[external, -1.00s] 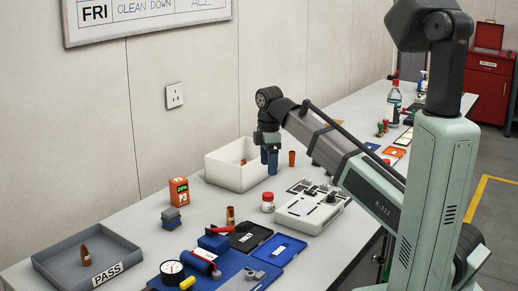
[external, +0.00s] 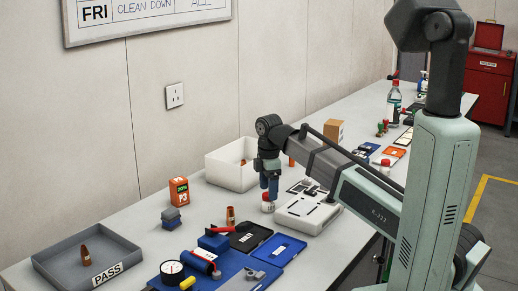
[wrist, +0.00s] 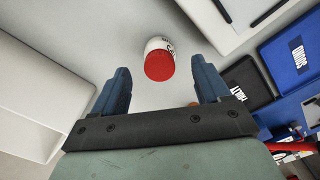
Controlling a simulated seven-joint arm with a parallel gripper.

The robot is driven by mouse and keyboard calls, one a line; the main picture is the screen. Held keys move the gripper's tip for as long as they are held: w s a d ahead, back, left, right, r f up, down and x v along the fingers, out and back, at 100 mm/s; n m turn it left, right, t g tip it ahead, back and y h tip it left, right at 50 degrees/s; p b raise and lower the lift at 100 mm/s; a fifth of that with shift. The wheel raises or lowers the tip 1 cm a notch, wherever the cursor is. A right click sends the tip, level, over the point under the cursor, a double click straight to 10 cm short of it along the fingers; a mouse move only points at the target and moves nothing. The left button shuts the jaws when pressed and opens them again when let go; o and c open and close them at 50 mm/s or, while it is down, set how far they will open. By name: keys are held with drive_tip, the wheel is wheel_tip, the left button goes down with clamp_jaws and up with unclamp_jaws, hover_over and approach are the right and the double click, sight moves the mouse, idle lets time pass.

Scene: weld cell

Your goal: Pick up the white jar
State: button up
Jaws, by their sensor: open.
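The white jar (external: 268,203) with a red lid stands on the bench, between the white bin and the pale grey panel. In the wrist view the jar (wrist: 160,60) shows its red lid and part of its dark-lettered label, ahead of the fingers and between their lines. My gripper (external: 268,188) points down right above or at the jar and hides part of it in the external view. In the wrist view my gripper (wrist: 160,90) has its two blue fingers wide apart with nothing between them.
The white bin (external: 222,172) stands close behind on the left. The pale grey panel (external: 307,212) lies close on the right. A black folder (external: 250,236) and a blue folder (external: 279,249) lie in front. An orange cup (external: 291,162) is partly hidden behind my arm.

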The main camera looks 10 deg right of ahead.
sight(268, 203)
drive_tip(key=shift+f, duration=2.6)
drive_tip(key=shift+w, duration=0.1)
drive_tip(key=c, duration=1.2)
drive_tip(key=shift+o, duration=0.2)
drive_tip(key=shift+r, duration=0.15)
